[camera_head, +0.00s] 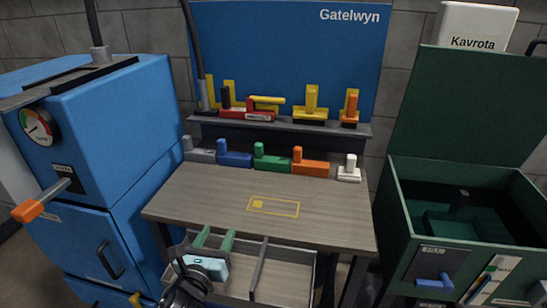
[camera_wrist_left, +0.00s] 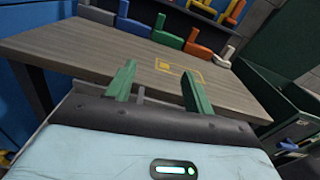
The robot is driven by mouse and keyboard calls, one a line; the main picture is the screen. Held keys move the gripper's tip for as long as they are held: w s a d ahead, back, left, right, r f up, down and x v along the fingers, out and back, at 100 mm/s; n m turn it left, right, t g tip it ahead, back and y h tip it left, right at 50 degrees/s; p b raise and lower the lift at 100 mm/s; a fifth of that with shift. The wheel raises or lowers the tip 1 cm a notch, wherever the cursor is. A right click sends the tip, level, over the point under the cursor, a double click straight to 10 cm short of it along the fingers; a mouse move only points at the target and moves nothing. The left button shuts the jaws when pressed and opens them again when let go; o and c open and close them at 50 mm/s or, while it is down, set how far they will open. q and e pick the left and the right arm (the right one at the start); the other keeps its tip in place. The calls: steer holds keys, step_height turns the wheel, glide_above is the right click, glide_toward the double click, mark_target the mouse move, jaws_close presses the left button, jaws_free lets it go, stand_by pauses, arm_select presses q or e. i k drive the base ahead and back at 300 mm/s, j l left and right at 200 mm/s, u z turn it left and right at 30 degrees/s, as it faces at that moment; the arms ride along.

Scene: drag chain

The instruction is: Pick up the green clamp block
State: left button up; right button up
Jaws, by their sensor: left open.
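The green clamp block (camera_head: 271,160) stands upright on the back part of the wooden table (camera_head: 200,200), between a blue block and an orange block. It also shows in the left wrist view (camera_wrist_left: 166,33), beyond my fingers. My left gripper (camera_head: 215,236) is open and empty, with its two green fingers apart. It is at the table's front edge, over the open drawer, well short of the green block. The fingers also show in the left wrist view (camera_wrist_left: 157,72). My right gripper is not in view.
Grey (camera_head: 199,150), blue (camera_head: 234,153), orange (camera_head: 312,167) and white (camera_head: 349,169) blocks share the row. A dark shelf (camera_head: 215,128) with clamps stands behind. A yellow outline (camera_head: 285,207) marks the clear tabletop. A blue machine (camera_head: 115,125) and a green chest (camera_head: 400,220) flank the table.

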mark_target(276, 163)
steer(key=i+l, duration=0.15)
steer(key=i, duration=0.4)
steer(key=i+l, duration=0.2)
steer(key=i, duration=0.4)
